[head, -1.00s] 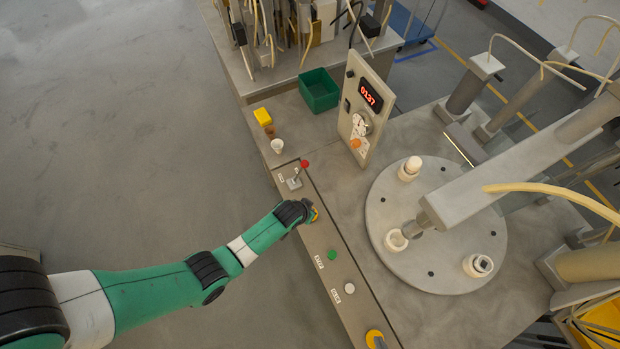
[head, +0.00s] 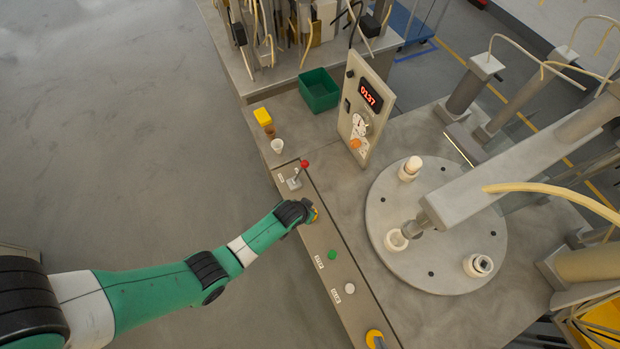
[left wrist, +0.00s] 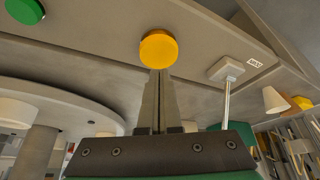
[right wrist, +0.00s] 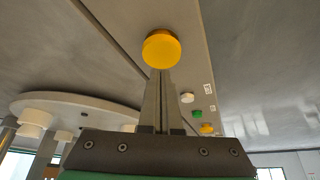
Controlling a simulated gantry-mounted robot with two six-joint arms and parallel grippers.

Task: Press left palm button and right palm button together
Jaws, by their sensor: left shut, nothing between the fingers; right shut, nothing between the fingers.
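One yellow palm button (head: 314,214) is on the console strip near the red-tipped lever. My left arm reaches it; its wrist mostly hides the fingers in the head view. In the left wrist view, my left gripper (left wrist: 158,75) is shut and empty, its tips at the yellow button (left wrist: 158,48). The other yellow palm button (head: 373,337) is at the strip's near end. In the right wrist view, my right gripper (right wrist: 160,75) is shut and empty, its tips at that button (right wrist: 161,48). I cannot tell whether either button is pressed down.
Between the palm buttons are a green button (head: 331,255) and a white button (head: 350,288). Beyond the left one stand the lever (head: 295,182) and a white cup (head: 277,146). A round turntable (head: 440,270) and a panel (head: 354,108) reading 0137 stand beside the strip.

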